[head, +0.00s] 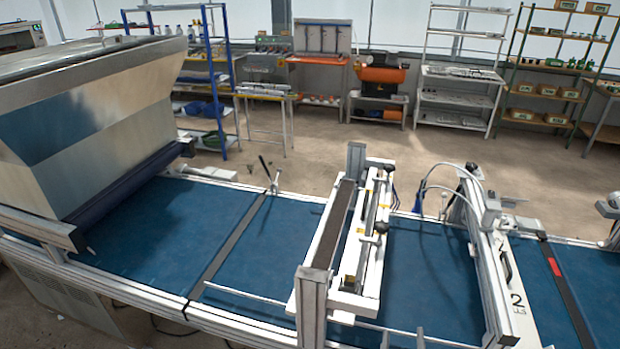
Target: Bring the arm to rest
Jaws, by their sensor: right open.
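My right gripper (403,339) shows only as two pale fingertips at the bottom edge of the head view, right of centre. The tips stand apart with nothing seen between them, so it is open. They appear in front of the near side rail of the tray seeder; whether they touch it I cannot tell. The rest of my right arm is below the picture. My left gripper and arm are not in view.
The seeder's blue belt (160,232) runs across the front. A large metal hopper (95,105) stands at left, a white cross unit (362,245) mid-belt, and a framed unit with hoses (487,235) at right. Shelves (462,95) line the back; floor between is clear.

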